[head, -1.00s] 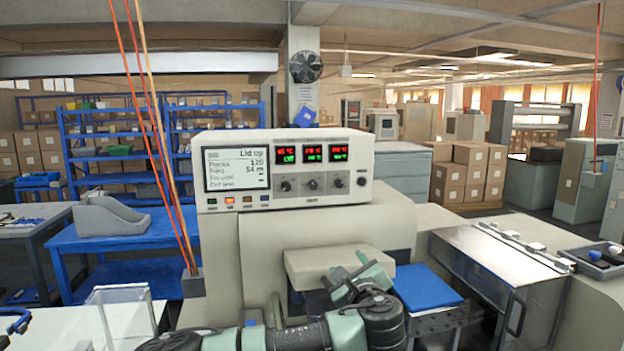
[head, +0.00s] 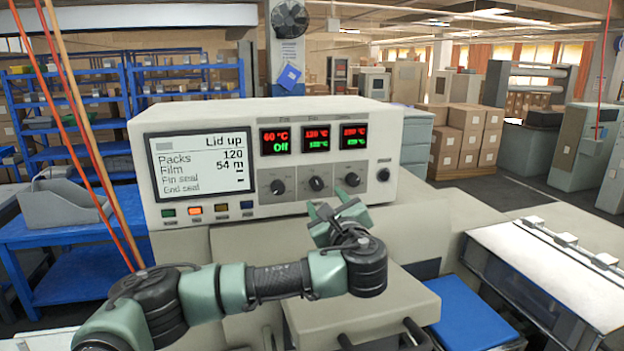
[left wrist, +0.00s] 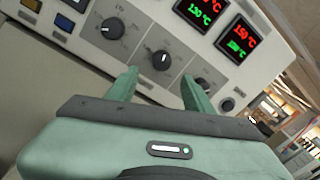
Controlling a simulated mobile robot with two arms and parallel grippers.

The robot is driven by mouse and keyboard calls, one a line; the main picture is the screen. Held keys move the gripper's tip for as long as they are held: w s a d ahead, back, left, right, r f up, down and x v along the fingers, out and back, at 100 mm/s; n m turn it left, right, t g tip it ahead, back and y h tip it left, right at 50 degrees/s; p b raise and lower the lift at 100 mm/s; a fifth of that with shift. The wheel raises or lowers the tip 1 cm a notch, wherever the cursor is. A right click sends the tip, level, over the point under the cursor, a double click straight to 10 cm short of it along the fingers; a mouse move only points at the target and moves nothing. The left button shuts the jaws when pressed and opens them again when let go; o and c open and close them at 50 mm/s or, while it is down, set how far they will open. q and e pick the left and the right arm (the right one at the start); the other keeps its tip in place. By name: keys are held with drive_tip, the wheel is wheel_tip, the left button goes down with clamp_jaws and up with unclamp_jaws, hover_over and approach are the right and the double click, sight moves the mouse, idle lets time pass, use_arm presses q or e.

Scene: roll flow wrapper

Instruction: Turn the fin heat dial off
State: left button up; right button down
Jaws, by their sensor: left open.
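The control panel (head: 265,160) has three black dials in a row under three displays. The left dial (head: 277,187) sits under the display (head: 275,141) that reads about 60 °C in red and "Off" in green. It also shows in the left wrist view (left wrist: 112,28), with its white mark toward the left. The middle dial (head: 316,183) has its mark up. The right dial (head: 352,179) is partly hidden by a finger in the left wrist view. My left gripper (head: 328,203) is open and empty, just below the middle and right dials. The labels are too small to read.
The panel's left screen (head: 202,165) reads "Lid up", above several coloured buttons. A black knob (head: 383,175) is at the panel's right. A blue pad (head: 468,315) lies at lower right. Red and orange cables (head: 85,140) hang at the left.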

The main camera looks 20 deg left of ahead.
sight(317, 186)
use_arm(q)
drive_tip(key=shift+w+a+r+p, duration=0.3)
drive_tip(key=shift+w+a+p, duration=0.1)
drive_tip(key=shift+w+p, duration=0.25)
drive_tip(key=shift+w+a+r+p, duration=0.3)
drive_tip(key=shift+w+a+p, duration=0.1)
drive_tip(key=shift+w+p, duration=0.2)
drive_tip(key=x, duration=0.1)
drive_tip(key=p+x, duration=0.1)
drive_tip(key=x, duration=0.2)
drive_tip(key=shift+w+f, duration=0.1)
drive_tip(key=shift+f, duration=0.25)
drive_tip(key=shift+a, duration=0.1)
use_arm(e)
drive_tip(key=r, duration=0.1)
drive_tip(key=s+r, duration=0.1)
drive_tip(key=s+d+r, duration=0.1)
drive_tip(key=r, duration=0.1)
use_arm(q)
drive_tip(key=c, duration=0.3)
clamp_jaws()
use_arm(e)
drive_tip(key=shift+s+a+f, duration=0.2)
drive_tip(key=shift+s, duration=0.25)
